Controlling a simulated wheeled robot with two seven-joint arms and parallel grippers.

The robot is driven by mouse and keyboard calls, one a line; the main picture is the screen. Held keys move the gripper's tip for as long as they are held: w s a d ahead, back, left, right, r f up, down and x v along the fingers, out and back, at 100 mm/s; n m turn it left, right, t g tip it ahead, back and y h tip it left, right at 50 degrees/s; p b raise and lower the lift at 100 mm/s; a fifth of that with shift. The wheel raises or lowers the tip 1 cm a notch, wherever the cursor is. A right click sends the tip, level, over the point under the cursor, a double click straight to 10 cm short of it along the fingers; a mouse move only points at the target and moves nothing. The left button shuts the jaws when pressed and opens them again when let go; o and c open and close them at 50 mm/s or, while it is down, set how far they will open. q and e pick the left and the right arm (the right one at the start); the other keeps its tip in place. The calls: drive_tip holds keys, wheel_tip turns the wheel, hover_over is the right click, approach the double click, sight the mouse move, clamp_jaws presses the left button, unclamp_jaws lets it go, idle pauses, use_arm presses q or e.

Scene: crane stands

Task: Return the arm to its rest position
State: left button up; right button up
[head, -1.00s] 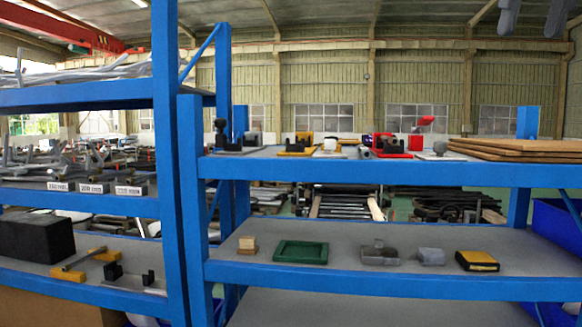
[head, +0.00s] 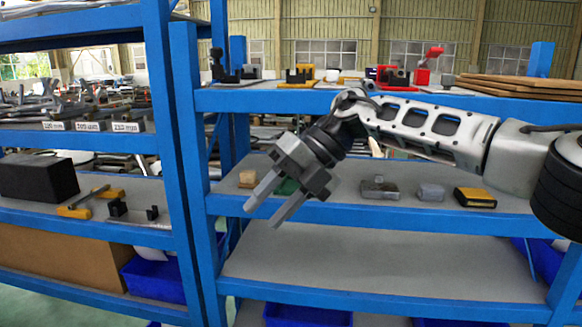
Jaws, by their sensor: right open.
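My right arm reaches in from the right in the head view. Its gripper (head: 262,212) hangs in front of the middle shelf of the right-hand rack, with the fingers pointing down and left. The two grey fingers are apart and nothing shows between them. The gripper and wrist hide most of a green tray (head: 288,187) on that shelf. My left gripper is not in view.
The blue rack's middle shelf (head: 400,212) holds a small wooden block (head: 247,179), grey parts (head: 380,188) and a yellow-black box (head: 475,197). The lower shelf (head: 390,268) is bare. Blue bins (head: 160,278) stand low. A black box (head: 38,178) sits left.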

drive_tip(key=s+a+f+m+y, duration=0.7)
drive_tip(key=s+a+f+y, duration=0.15)
drive_tip(key=a+y, duration=0.35)
drive_tip(key=d+f+m+t+h, duration=1)
drive_tip(key=d+f+m+t, duration=0.65)
drive_tip(key=m, duration=0.85)
drive_tip(key=s+d+f+m+g+h, duration=0.4)
drive_tip(key=s+d+f+m+h, duration=0.2)
drive_tip(key=s+d+f, duration=0.8)
wheel_tip(320, 180, down, 3)
drive_tip(key=shift+s+r+m+h, duration=0.1)
drive_tip(key=shift+s+m+h, duration=0.3)
drive_tip(key=shift+h, duration=0.5)
